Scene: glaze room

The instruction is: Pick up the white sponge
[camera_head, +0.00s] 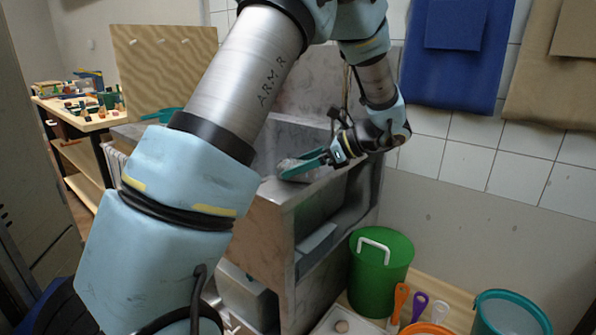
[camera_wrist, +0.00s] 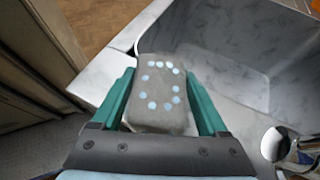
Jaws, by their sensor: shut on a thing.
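A pale grey block (camera_wrist: 159,115) with rounded corners and a ring of light blue dots sits between the two green fingers of my gripper (camera_wrist: 160,78) in the wrist view. It looks like a sponge, though it reads grey rather than clear white here. The fingers press on its two sides. In the head view my gripper (camera_head: 304,163) is low at the front corner of the stone sink, and the block (camera_head: 290,172) shows partly, at the sink rim. I cannot tell whether the block touches the rim or hangs just above it. No other sponge is visible.
The marbled sink (camera_head: 258,215) has a basin beside my gripper and a metal tap (camera_wrist: 274,145) near it at lower right. A green lidded bin (camera_head: 380,275), a teal bucket (camera_head: 510,312) and coloured tools stand below right. A workbench (camera_head: 95,123) stands far left.

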